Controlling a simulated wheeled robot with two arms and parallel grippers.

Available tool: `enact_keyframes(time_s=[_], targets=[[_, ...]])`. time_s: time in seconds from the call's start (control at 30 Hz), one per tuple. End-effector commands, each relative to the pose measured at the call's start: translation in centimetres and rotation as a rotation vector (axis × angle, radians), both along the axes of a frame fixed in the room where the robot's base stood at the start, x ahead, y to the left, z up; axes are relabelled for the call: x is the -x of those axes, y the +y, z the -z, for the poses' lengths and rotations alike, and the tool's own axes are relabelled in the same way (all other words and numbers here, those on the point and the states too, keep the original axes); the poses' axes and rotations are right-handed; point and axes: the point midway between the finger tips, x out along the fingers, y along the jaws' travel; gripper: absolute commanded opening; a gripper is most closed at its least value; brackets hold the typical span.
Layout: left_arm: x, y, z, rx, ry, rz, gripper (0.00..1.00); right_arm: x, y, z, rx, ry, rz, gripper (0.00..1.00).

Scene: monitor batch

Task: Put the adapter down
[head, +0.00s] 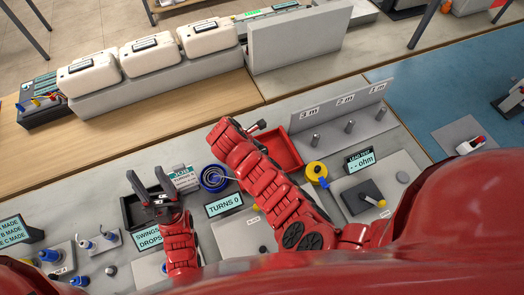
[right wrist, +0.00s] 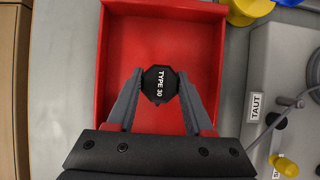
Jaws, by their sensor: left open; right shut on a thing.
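The adapter (right wrist: 160,76), a black faceted piece marked "TYPE 30", is between the fingertips of my right gripper (right wrist: 159,92). The right gripper is shut on it. In the right wrist view both lie within the outline of a square red tray (right wrist: 212,62), whose floor looks bare. I cannot tell the gap between adapter and tray floor. In the head view the right gripper (head: 257,128) is at the left edge of the red tray (head: 290,152), partly hidden by my arm. My left gripper (head: 152,184) is open and empty over a dark tray (head: 129,214).
A blue coil (head: 213,178) and a "TURNS 0" sign (head: 225,204) stand left of my right arm. A yellow spool (head: 316,171) and a rack with pegs (head: 349,127) are right of the red tray. A grey upright panel (head: 300,42) stands behind.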

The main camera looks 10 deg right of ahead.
Motion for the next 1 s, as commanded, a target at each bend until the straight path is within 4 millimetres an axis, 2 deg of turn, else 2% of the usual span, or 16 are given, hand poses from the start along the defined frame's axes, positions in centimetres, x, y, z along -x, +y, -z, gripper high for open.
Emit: enact_keyframes(time_s=[0.17, 0.6, 0.63, 0.8, 1.0], targets=[[0.0, 0.0, -0.6, 0.000, 0.000, 0.000, 0.50, 0.1, 0.0, 1.1, 0.002, 0.001, 0.000, 0.00], [0.0, 0.0, 0.2, 0.000, 0.000, 0.000, 0.50, 0.1, -0.1, 1.9, 0.002, 0.000, -0.001, 0.00], [0.0, 0.0, 0.2, 0.000, 0.000, 0.000, 0.50, 0.1, -0.1, 1.9, 0.002, 0.000, -0.001, 0.54], [0.0, 0.0, 0.0, 0.000, 0.000, 0.000, 0.50, 0.1, -0.1, 1.8, 0.002, 0.000, -0.001, 0.82], [0.0, 0.0, 0.0, 0.000, 0.000, 0.000, 0.50, 0.1, -0.1, 1.8, 0.002, 0.000, -0.001, 0.82]])
